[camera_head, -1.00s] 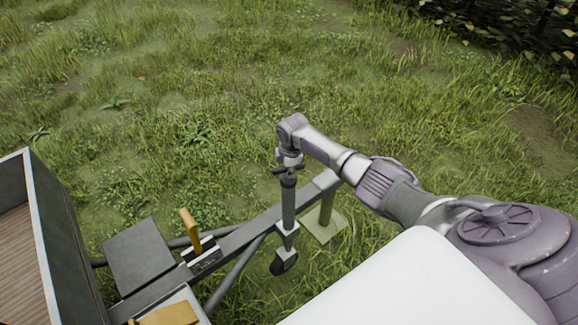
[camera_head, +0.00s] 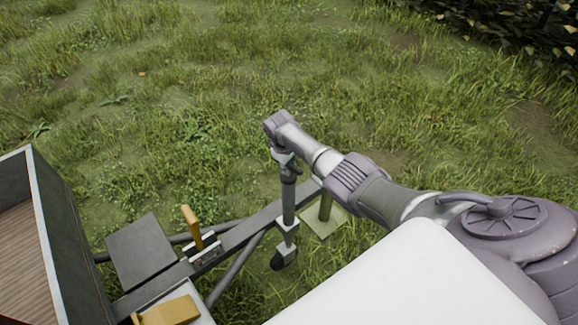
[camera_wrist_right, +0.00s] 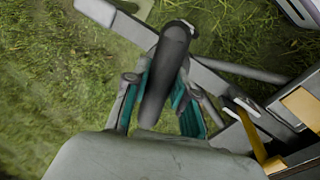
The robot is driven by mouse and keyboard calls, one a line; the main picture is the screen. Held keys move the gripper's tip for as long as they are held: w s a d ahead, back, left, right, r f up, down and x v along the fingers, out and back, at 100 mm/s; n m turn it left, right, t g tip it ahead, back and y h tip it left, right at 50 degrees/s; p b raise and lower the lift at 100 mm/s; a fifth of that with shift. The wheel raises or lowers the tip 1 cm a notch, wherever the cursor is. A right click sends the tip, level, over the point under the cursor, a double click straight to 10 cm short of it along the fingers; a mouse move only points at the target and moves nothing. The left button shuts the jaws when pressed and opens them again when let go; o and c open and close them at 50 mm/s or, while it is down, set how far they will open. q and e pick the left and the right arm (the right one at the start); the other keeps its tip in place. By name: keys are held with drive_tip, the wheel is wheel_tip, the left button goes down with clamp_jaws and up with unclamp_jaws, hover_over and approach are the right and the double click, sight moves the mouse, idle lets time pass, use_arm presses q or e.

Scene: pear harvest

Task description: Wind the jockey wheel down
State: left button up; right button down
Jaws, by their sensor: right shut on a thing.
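The jockey wheel stands upright beside the trailer's drawbar, with a grey tube (camera_head: 289,200) and a small dark wheel (camera_head: 284,259) at its foot. I cannot tell whether the wheel touches the ground. My right gripper (camera_head: 287,163) is at the top of the tube, mostly hidden by my wrist in the head view. In the right wrist view, the teal-padded fingers of my right gripper (camera_wrist_right: 162,100) are shut on the dark crank handle (camera_wrist_right: 165,75), which lies between them. My left gripper is not in view.
The grey drawbar (camera_head: 250,232) runs diagonally to the trailer (camera_head: 42,215) at left. A yellow lever (camera_head: 191,225) and a yellow block (camera_head: 170,311) sit along it. A post on a pale square plate (camera_head: 323,224) stands right of the jockey wheel. Open grass lies beyond.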

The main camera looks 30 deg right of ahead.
drive_tip(key=m+b, duration=0.1)
drive_tip(key=m, duration=0.3)
drive_tip(key=shift+m+g, duration=0.3)
drive_tip(key=shift+g, duration=0.1)
drive_tip(key=m+g+b, duration=0.1)
drive_tip(key=m+b, duration=0.2)
drive_tip(key=m, duration=0.2)
drive_tip(key=shift+w+f, duration=0.1)
drive_tip(key=m+b, duration=0.1)
drive_tip(key=m, duration=0.2)
drive_tip(key=m+b, duration=0.1)
drive_tip(key=m, duration=0.2)
drive_tip(key=shift+g+y+b, duration=0.3)
drive_tip(key=shift+y+b, duration=0.1)
drive_tip(key=shift+m+y+b, duration=0.5)
drive_tip(key=shift+m+b, duration=0.5)
drive_tip(key=shift+m, duration=1.5)
drive_tip(key=c, duration=0.9)
unclamp_jaws()
drive_tip(key=shift+c, duration=0.2)
